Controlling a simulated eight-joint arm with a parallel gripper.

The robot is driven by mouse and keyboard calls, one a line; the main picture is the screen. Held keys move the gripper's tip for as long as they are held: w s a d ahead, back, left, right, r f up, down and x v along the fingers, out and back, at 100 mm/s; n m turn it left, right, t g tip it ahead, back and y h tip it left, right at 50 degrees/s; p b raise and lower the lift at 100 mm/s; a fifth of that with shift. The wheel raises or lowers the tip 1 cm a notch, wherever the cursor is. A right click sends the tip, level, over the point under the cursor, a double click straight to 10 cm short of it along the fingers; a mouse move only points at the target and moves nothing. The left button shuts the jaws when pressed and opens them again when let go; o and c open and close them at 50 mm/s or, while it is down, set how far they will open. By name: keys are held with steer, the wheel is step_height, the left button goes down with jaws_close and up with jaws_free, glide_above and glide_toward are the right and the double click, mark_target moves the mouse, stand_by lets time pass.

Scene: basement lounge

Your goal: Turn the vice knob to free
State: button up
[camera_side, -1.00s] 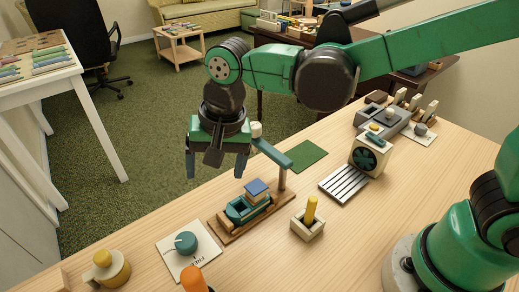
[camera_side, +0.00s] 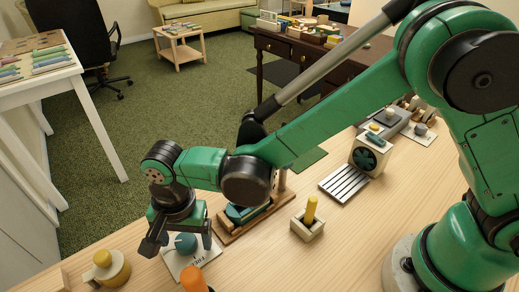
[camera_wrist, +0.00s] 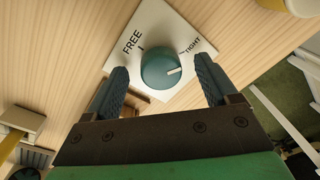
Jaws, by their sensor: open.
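The vice knob (camera_wrist: 160,68) is a round teal dial on a white plate (camera_wrist: 165,20) printed FREE and TIGHT. In the wrist view its pale pointer line aims toward the TIGHT side. The knob (camera_side: 186,243) also shows in the side view, partly behind my gripper. My gripper (camera_wrist: 163,88) is open, one finger on each side of the knob in the wrist view, with gaps to it. In the side view my gripper (camera_side: 180,245) hangs over the plate. Whether the fingertips are down at the knob's height I cannot tell. The vice (camera_side: 243,212) on its wooden base is partly hidden by my arm.
A yellow-topped pot (camera_side: 108,268) stands left of the plate, and an orange peg (camera_side: 194,280) stands close in front. A block with a yellow peg (camera_side: 308,220) and a slotted grey plate (camera_side: 345,184) lie to the right. Bare table lies between them.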

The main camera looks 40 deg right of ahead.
jaws_close()
steer(key=shift+n, duration=0.3)
steer(key=n, duration=1.1)
steer(key=shift+w+n+g, duration=0.1)
steer(key=shift+n+g, duration=0.2)
steer(key=shift+g, duration=0.1)
steer(key=n, duration=1.1)
steer(key=shift+g, duration=0.3)
steer(key=shift+n, duration=0.5)
